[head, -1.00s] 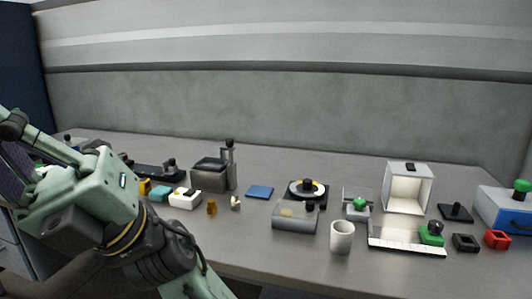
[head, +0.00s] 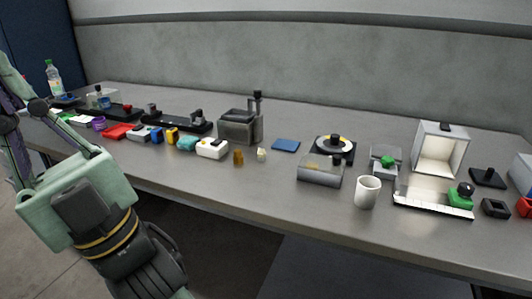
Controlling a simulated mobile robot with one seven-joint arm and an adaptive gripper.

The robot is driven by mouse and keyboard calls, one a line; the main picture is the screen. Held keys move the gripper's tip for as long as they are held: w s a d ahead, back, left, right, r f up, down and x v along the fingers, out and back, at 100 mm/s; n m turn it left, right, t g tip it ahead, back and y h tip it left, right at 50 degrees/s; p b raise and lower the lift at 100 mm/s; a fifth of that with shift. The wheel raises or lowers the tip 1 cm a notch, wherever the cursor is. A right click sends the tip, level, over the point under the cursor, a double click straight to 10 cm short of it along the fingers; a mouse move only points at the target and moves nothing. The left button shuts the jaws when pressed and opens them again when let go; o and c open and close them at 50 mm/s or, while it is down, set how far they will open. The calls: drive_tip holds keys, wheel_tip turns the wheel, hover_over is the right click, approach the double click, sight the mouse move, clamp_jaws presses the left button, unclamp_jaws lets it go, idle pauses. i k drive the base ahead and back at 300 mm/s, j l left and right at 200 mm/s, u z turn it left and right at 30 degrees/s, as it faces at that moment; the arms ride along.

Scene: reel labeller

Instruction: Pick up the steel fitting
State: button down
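I cannot make out the steel fitting for certain. A small pale object (head: 261,154) stands on the bench near the middle, just right of a small amber-brown piece (head: 239,157); it is too small to tell its material. A small grey cylinder (head: 151,108) is farther left, by the black fixtures. My arm fills the left and lower left of the head view, in front of the bench. Its gripper does not show, so its opening and contents are hidden.
The long grey bench (head: 240,188) carries a white box (head: 212,149), a grey machine (head: 240,127), a blue pad (head: 286,145), a white cup (head: 367,191) and an open white booth (head: 441,150). A bottle (head: 53,79) stands far left. The front strip is mostly clear.

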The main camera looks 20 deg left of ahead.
sight(262, 152)
drive_tip(key=j+z, duration=0.15)
drive_tip(key=j, duration=0.4)
drive_tip(key=k+j+z, duration=0.15)
drive_tip(key=j, duration=0.35)
drive_tip(key=j+z, duration=0.15)
drive_tip(key=j, duration=0.35)
